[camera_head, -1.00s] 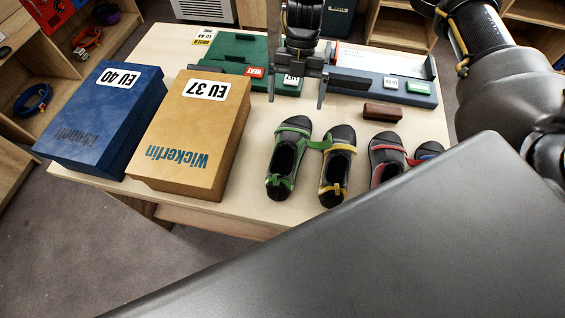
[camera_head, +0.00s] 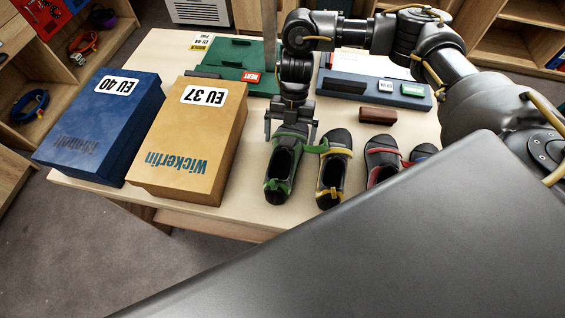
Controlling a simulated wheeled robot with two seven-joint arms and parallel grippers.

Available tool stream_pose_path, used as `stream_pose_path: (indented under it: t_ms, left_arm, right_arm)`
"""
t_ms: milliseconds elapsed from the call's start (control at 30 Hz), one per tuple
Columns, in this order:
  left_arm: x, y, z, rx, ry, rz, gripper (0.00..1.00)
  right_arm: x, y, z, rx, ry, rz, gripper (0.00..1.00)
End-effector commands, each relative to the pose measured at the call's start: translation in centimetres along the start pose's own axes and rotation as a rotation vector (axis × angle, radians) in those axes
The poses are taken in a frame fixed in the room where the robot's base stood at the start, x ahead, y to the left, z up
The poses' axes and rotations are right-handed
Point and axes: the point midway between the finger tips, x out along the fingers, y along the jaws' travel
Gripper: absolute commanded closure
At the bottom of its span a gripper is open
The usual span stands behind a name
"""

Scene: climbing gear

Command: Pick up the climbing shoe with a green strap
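The climbing shoe with a green strap (camera_head: 282,172) is black with green trim and lies on the table, toe toward the back. My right gripper (camera_head: 291,133), on the arm from the right, is over its toe end. Its two fingers are apart, one on each side of the toe; I cannot tell whether they touch it. The gripper hides part of the toe and the front strap. A yellow-strapped shoe (camera_head: 333,170) lies close on its right, with a green strap piece between the two. My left gripper is not in view.
A red-strapped shoe (camera_head: 381,162) and a partly hidden blue one (camera_head: 424,152) lie further right. A tan box (camera_head: 190,140) and a blue box (camera_head: 103,125) stand left. A brown block (camera_head: 378,115) lies behind the shoes. A large grey surface covers the lower right.

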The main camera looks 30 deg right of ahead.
Motion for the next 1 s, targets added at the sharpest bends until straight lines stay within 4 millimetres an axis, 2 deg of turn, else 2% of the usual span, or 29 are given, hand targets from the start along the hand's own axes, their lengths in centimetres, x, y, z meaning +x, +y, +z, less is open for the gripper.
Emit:
stream_pose_path:
  t_ms: [233,600,867,1000]
  left_arm:
    - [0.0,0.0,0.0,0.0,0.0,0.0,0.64]
    - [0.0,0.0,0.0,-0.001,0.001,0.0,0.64]
    - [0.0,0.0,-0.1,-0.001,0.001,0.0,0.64]
    - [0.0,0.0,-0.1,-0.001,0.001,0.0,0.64]
  right_arm:
    - [0.1,0.0,0.0,0.0,0.0,0.001,0.01]
    - [0.1,0.0,0.0,0.0,-0.001,0.001,0.49]
    - [-0.1,0.1,0.0,-0.001,-0.001,0.002,0.49]
    - [-1.1,0.1,-0.4,-0.002,-0.003,0.003,0.49]
